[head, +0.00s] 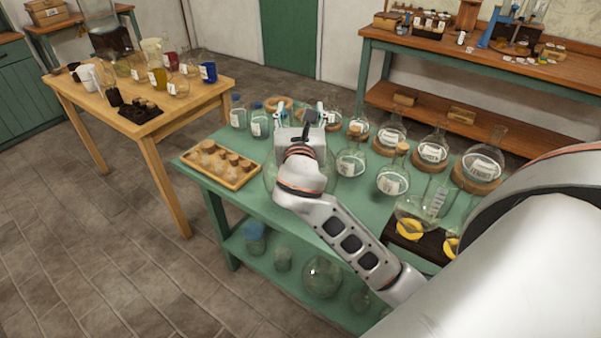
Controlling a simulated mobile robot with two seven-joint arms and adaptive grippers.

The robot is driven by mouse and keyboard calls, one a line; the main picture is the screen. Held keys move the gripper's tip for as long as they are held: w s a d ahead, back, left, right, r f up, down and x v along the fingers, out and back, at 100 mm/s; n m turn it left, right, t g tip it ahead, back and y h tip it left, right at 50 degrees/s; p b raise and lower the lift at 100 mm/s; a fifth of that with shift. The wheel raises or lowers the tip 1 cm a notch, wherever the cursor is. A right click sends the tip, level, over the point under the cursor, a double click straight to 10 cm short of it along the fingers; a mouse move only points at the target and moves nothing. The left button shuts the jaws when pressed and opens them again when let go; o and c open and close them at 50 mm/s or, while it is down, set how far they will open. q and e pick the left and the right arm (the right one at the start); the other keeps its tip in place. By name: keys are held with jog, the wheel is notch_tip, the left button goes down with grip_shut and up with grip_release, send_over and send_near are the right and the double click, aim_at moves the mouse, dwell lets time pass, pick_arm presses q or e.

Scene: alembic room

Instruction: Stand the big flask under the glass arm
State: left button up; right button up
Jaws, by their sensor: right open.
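My right gripper (304,116) reaches over the green table (235,201), its fingers open and spread toward the far edge. A large round clear flask (329,172) stands on the table behind and below my right wrist. My wrist hides most of it, and I cannot tell whether the fingers touch its neck. Several labelled round flasks, one of them a corked flask (393,180), stand to the right. At the back left is a big glass vessel (98,14); I cannot clearly make out a glass arm on it. My left gripper is not in view.
A wooden tray with corks (222,184) lies at the table's left end. Blue-capped bottles (258,124) stand near the gripper. A wooden table (205,99) at left holds mugs and jars. A long bench (500,64) is at the back. Tiled floor lies free between tables.

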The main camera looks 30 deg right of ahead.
grip_shut()
jog(key=shift+r, duration=0.1)
